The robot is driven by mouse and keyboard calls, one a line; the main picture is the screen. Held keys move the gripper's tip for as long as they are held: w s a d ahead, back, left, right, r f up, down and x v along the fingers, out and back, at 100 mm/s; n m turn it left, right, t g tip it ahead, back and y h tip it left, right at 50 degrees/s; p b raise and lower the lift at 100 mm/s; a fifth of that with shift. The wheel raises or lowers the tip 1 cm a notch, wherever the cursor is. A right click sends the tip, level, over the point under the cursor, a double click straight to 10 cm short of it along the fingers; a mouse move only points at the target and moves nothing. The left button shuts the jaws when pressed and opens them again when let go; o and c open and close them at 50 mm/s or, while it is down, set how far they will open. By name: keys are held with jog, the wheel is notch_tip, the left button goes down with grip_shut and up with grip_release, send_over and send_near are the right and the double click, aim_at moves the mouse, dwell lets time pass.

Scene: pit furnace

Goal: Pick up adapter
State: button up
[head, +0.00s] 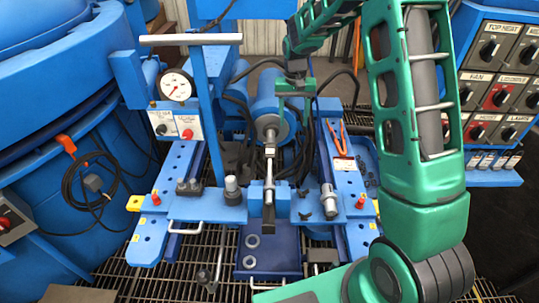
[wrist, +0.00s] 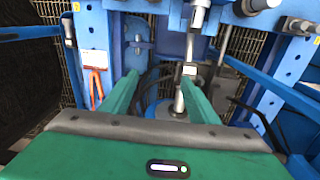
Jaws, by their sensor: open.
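No part is clearly marked as the adapter, and I cannot tell which fitting it is. A metal rod (head: 270,165) with a pale collar runs from the blue cylinder (head: 265,105) toward the front clamp block. The rod also shows in the wrist view (wrist: 180,100), close to the right finger. A short grey cylindrical fitting (head: 330,200) lies on the blue crossbar at right. Another grey fitting (head: 232,190) stands upright at left. My gripper (head: 296,92) is over the back of the rig. In the wrist view my gripper (wrist: 160,76) is open, with nothing held between its fingers.
Orange-handled pliers (head: 339,138) lie on the right blue rail. A pressure gauge (head: 176,86) and a tall T-handle (head: 190,40) stand at left. Dark hoses surround the blue cylinder. A control panel (head: 500,75) is at far right. Two washers lie on the front blue plate (head: 275,262).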

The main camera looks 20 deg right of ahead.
send_near(270, 147)
jog(key=f, duration=0.5)
jog(key=shift+s+d+f, duration=0.2)
jog(key=shift+s+f, duration=0.1)
jog(key=shift+w+f, duration=0.15)
jog(key=shift+f, duration=1.2)
jog(key=shift+w+f, duration=0.1)
jog(key=shift+f, duration=1.25)
jog(key=shift+r, duration=0.1)
grip_shut()
